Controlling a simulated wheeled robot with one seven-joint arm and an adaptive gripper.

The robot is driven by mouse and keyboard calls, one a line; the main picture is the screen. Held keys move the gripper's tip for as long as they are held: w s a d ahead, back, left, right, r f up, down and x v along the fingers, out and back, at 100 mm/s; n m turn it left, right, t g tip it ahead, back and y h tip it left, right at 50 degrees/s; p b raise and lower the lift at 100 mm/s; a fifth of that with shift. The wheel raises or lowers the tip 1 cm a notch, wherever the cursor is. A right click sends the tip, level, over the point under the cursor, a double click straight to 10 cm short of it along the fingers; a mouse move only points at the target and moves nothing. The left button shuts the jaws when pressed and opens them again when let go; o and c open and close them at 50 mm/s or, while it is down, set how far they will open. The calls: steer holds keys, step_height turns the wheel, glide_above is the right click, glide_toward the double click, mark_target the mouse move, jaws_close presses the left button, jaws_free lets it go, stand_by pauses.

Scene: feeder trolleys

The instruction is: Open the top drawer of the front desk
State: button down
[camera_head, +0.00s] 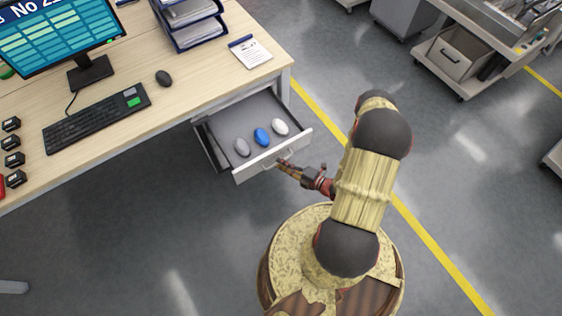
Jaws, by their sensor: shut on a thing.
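The front desk (200,75) has a light wood top. Its top drawer (221,117) stands pulled out below the desk's right end. Its white front panel (247,172) faces me. Inside lie a grey mouse-shaped item (242,147), a blue one (262,137) and a white one (280,127). My gripper (284,162) is at the drawer's handle (272,164), on the outer side of the front panel, and is shut on it. The fingertips are small in the view, and part of the handle is hidden by them.
A monitor (60,35), keyboard (97,119), mouse (163,78), paper trays (190,22) and a notepad (249,51) are on the desk. A trolley (455,85) stands at the upper right. The grey floor right of the desk is open, with a yellow line.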

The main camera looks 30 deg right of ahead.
steer(key=c, duration=1.9)
jaws_free()
steer(key=shift+v, duration=6)
